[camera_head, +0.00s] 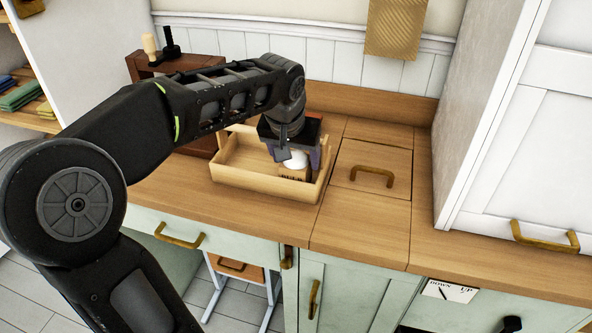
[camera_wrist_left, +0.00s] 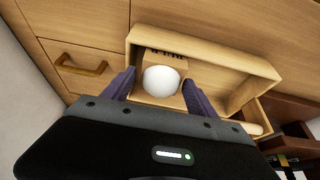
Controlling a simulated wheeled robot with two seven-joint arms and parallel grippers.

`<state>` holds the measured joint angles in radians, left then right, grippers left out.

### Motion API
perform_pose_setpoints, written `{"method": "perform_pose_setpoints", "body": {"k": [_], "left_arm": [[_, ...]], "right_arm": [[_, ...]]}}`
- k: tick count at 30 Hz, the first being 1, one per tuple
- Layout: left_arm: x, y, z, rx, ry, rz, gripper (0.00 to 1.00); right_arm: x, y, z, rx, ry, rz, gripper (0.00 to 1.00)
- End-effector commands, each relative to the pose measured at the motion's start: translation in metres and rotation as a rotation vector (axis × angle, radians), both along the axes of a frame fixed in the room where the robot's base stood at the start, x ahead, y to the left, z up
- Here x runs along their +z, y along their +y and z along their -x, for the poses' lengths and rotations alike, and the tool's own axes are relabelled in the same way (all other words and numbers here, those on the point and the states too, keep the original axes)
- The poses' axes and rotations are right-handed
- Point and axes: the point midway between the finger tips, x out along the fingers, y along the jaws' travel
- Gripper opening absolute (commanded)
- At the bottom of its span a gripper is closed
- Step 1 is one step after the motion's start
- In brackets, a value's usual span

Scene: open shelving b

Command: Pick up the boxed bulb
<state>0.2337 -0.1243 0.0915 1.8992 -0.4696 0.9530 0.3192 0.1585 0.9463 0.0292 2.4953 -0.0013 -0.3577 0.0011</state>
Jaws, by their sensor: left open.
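The boxed bulb (camera_head: 294,164) is a small brown cardboard box with dark lettering and a round white bulb showing at its top. It sits inside a light wooden tray (camera_head: 262,188), at the tray's right end in the head view. In the left wrist view the bulb (camera_wrist_left: 160,81) shows between my fingers. My left gripper (camera_head: 297,160) points down over the box, open. Its two purple-grey fingers (camera_wrist_left: 158,90) stand on either side of the box; whether they touch it I cannot tell. My right gripper is not in view.
The wooden counter (camera_head: 360,226) is clear right of the tray, where a lid with a brass handle (camera_head: 372,176) is set. A dark brown stand (camera_head: 175,64) is behind my left arm. A white cabinet (camera_head: 530,130) rises at the right.

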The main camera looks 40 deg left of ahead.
Motion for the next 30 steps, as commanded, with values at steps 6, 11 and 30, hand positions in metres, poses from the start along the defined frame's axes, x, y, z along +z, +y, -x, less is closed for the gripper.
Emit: {"method": "perform_pose_setpoints", "body": {"k": [6,11,30], "left_arm": [[-0.004,0.001,-0.001,0.0,0.001,0.0,0.67],[-0.022,0.004,-0.008,0.001,0.005,0.002,0.67],[-0.048,0.008,-0.018,0.0,0.0,0.0,0.67]], "right_arm": [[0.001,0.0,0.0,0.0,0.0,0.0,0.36],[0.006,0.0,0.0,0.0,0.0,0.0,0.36],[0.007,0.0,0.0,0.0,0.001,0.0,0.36]]}}
